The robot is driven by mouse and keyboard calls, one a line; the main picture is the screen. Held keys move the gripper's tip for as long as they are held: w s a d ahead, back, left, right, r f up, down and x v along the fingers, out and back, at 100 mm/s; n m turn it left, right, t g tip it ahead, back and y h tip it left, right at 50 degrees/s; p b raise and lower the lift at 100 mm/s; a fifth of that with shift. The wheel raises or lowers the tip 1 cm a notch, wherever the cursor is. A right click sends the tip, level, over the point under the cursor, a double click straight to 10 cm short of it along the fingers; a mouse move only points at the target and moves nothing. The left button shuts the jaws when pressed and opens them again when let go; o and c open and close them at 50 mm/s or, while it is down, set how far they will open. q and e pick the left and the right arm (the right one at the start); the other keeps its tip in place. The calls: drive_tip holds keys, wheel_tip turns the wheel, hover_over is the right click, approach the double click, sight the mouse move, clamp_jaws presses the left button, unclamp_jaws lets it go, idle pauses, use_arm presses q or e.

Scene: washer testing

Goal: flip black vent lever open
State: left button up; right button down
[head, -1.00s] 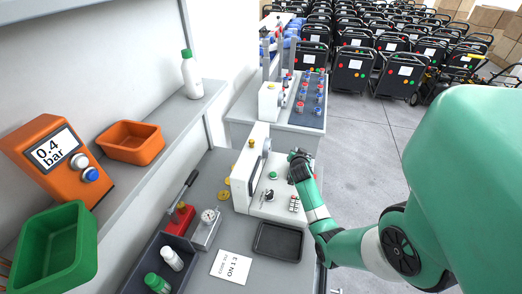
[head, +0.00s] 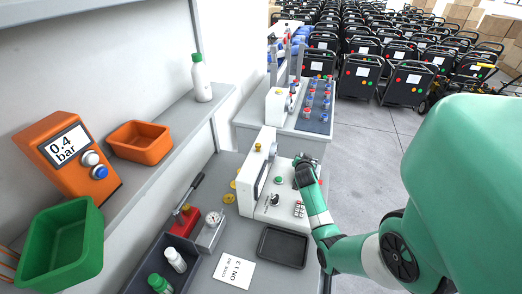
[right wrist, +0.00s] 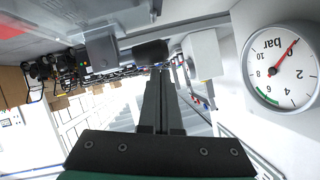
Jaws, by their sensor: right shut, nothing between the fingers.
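The white test station (head: 285,206) stands on the grey bench, with a green button, a black knob and a small keypad on top. My right gripper (head: 304,164) is at the station's far right corner. In the right wrist view its two fingers (right wrist: 158,78) are shut together with nothing between them. A black piece that looks like the vent lever (right wrist: 150,52) is just beyond the fingertips; I cannot tell whether they touch. In the head view my gripper hides this spot. A round bar gauge (right wrist: 281,66) is at the right of the wrist view. My left gripper is out of view.
A black tray (head: 282,246) and a white note card (head: 233,271) lie in front of the station. A small gauge block (head: 211,228) and a red tool with a dark handle (head: 186,217) stand to its left. Open floor (head: 362,165) is to the right.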

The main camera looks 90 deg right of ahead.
drive_tip(key=w+a+r+p, duration=0.1)
drive_tip(key=a+r+p, duration=0.3)
drive_tip(key=a+r, duration=0.4)
drive_tip(key=shift+w+p, duration=0.35)
drive_tip(key=shift+w, duration=0.05)
